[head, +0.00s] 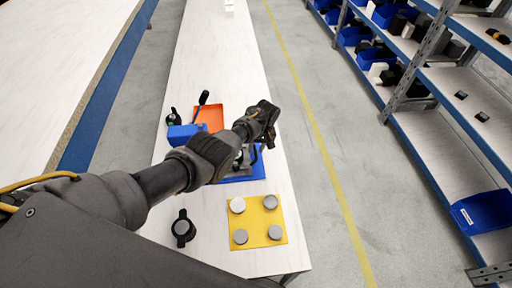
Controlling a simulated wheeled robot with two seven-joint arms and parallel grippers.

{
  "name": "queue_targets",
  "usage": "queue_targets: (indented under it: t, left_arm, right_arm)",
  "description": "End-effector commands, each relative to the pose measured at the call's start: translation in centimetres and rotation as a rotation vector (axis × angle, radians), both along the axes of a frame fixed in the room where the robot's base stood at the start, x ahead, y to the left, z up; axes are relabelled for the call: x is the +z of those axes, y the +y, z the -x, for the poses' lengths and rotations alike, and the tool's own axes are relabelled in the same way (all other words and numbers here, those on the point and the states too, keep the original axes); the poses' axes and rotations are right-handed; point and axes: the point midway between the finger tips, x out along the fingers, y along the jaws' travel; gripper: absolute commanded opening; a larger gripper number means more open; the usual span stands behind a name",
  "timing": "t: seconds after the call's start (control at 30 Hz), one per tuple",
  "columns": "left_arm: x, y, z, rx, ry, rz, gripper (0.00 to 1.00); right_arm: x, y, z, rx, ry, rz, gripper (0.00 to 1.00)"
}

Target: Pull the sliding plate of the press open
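The press stands on the narrow white table, largely hidden behind my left arm. Its blue base (242,176) shows below the arm, with some grey and dark parts above it. I cannot make out the sliding plate for certain. My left gripper (264,112) is at the press's upper right, above the table's right side. Its fingers are dark and small, and I cannot tell whether they are open or touching the press. My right gripper is not in view.
A yellow mat (258,236) with several grey round cans lies nearest on the white table (205,262). A black knobbed object (183,228) stands left of it. An orange tray (210,117), a blue block (183,134) and a black-handled lever (203,98) stand beyond my arm. Shelves line the right.

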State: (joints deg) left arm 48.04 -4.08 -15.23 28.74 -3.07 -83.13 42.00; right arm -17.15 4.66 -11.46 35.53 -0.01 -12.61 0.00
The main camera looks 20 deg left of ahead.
Motion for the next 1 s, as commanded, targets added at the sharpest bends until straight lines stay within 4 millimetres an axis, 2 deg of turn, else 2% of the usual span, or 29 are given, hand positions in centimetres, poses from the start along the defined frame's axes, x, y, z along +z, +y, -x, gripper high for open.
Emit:
queue_targets:
  t: [0.27,0.43,0.7,0.83,1.0]
  left_arm:
    - [0.5,0.0,-0.1,0.0,-0.002,0.0,0.33]
    - [3.2,-0.5,-0.4,0.0,-0.005,0.001,0.33]
    - [8.0,-1.4,-0.8,-0.001,-0.004,0.001,0.33]
    - [9.6,-1.6,-0.9,0.001,-0.003,0.001,0.33]
    - [10.6,-1.8,-0.9,0.0,-0.001,0.0,0.33]
  right_arm:
    - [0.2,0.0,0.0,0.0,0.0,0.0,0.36]
    - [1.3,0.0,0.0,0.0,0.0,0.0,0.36]
    - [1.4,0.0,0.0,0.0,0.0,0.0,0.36]
    - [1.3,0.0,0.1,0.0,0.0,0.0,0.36]
    - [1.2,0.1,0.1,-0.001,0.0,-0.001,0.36]
